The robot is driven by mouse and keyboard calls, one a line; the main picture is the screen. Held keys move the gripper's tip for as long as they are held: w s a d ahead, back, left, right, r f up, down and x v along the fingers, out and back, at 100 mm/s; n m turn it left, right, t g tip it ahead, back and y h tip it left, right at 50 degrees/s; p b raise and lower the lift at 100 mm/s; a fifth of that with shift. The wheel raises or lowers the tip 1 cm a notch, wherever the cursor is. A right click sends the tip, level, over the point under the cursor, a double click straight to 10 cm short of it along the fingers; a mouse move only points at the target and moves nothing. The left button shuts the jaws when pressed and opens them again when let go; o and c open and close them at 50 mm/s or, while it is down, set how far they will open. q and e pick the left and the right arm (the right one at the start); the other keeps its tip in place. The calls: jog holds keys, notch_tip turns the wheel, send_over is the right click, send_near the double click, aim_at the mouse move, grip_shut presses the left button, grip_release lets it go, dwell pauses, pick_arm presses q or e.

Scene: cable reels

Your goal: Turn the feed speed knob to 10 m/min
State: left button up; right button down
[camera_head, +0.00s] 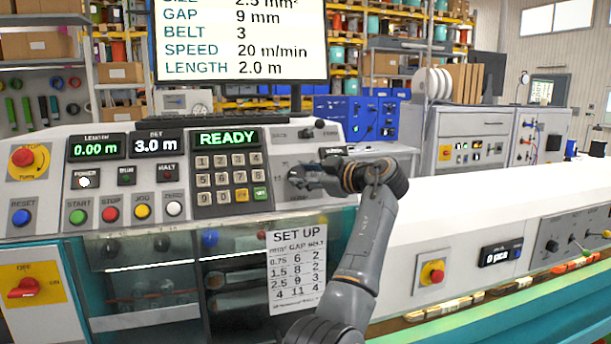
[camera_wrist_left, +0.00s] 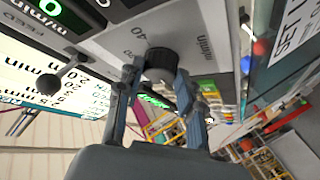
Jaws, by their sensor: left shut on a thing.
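The dark round knob (camera_wrist_left: 161,60) sits on a grey panel (camera_wrist_left: 115,42) in the left wrist view, with "40" and "m/min" printed near it. My left gripper (camera_wrist_left: 156,78) has its two fingers on either side of the knob and is shut on it. In the head view my left gripper (camera_head: 298,177) is at the sloped console, right of the keypad (camera_head: 224,179), and hides the knob. The pointer and most scale marks are hidden, so the setting cannot be read. A green digit display labelled m/min (camera_wrist_left: 62,14) shows a 0. My right gripper is not in view.
A monitor (camera_head: 240,42) above the console reads SPEED 20 m/min. A black lever with a round end (camera_wrist_left: 68,72) stands near the gripper in the wrist view. A set-up sheet (camera_head: 296,270) hangs below the panel. Several coloured buttons (camera_head: 110,213) lie to the left.

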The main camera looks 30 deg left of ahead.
pick_arm(q)
jog(key=shift+w+r+n+g+p, duration=0.1)
jog(key=shift+n+g+p, duration=0.25)
jog(key=shift+n, duration=0.35)
jog(key=shift+h, duration=0.3)
jog(key=o, duration=1.1)
jog(key=shift+a, duration=0.15)
jog(key=shift+o, duration=0.3)
jog(key=shift+w+a+f, duration=0.1)
jog(key=shift+f, duration=0.1)
jog(key=v, duration=1.2)
jog(key=shift+w, duration=0.1)
